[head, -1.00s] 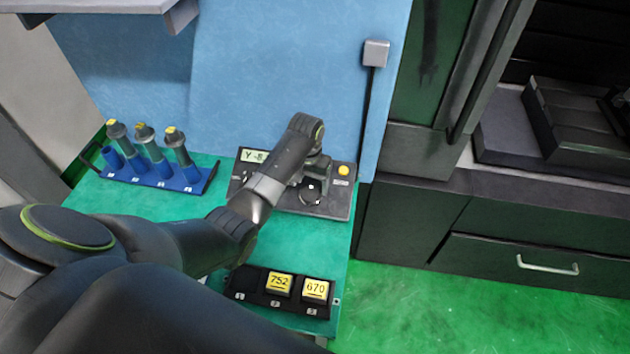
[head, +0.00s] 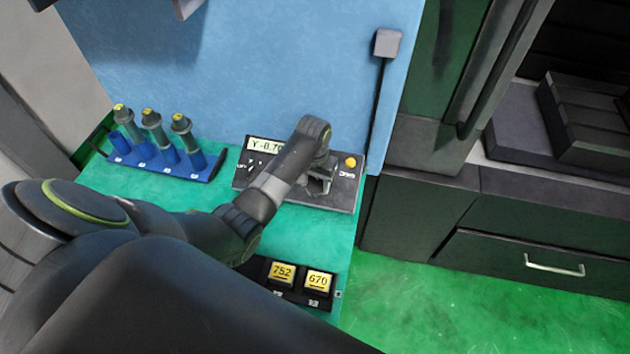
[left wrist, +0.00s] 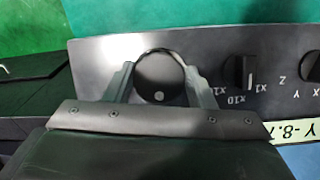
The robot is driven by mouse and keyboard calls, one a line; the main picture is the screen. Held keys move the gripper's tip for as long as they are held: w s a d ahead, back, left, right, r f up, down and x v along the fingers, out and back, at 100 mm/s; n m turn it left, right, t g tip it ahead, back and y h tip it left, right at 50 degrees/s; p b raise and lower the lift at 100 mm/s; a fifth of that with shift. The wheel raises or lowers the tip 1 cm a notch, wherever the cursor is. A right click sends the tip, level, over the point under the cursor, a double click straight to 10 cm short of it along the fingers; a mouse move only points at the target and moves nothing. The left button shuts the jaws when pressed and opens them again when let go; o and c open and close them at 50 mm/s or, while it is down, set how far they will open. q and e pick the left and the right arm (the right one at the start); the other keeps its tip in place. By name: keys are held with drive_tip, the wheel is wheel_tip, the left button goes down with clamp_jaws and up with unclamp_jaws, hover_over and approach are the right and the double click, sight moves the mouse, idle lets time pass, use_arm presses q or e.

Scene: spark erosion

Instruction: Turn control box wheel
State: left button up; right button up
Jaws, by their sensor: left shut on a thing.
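The dark grey control box (head: 343,193) lies on the green table top, with a lit display (head: 262,145) showing Y and a negative number. Its round black wheel (left wrist: 158,76) shows in the left wrist view, with a small light dot near its lower rim. My left gripper (left wrist: 160,85) is shut on the wheel, one finger on each side of it. In the head view my left gripper (head: 318,186) is over the right part of the box and hides most of the wheel. My right gripper is not in view.
A selector knob (left wrist: 244,72) sits beside the wheel. A yellow button (head: 350,162) is on the box's right side. A blue rack (head: 190,171) with several grey-green holders stands left. A black tray (head: 338,292) with yellow number blocks lies in front, partly behind my arm.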

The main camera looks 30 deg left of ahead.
use_arm(q)
drive_tip(key=shift+m, duration=0.3)
drive_tip(key=m+y, duration=0.2)
drive_tip(key=m, duration=0.2)
drive_tip(key=shift+d, duration=0.15)
drive_tip(key=m+y, duration=0.1)
drive_tip(key=m, duration=0.4)
drive_tip(key=shift+d+t+y, duration=0.1)
drive_tip(key=shift+t+y, duration=0.2)
drive_tip(key=shift+y, duration=0.1)
drive_tip(key=m+t, duration=0.1)
drive_tip(key=m, duration=0.2)
drive_tip(key=m+y, duration=0.1)
drive_tip(key=m, duration=0.2)
drive_tip(key=shift+f+m+t+y, duration=0.1)
drive_tip(key=shift+m+t+y, duration=0.2)
drive_tip(key=shift+t, duration=0.1)
drive_tip(key=shift+s+d+m+t, duration=0.1)
drive_tip(key=shift+m+t, duration=0.7)
drive_tip(key=shift+m, duration=1.4)
drive_tip(key=shift+f, duration=0.1)
drive_tip(key=o, duration=1)
drive_tip(key=shift+s, duration=0.1)
drive_tip(key=shift+w, duration=0.2)
drive_tip(key=shift+w, duration=0.1)
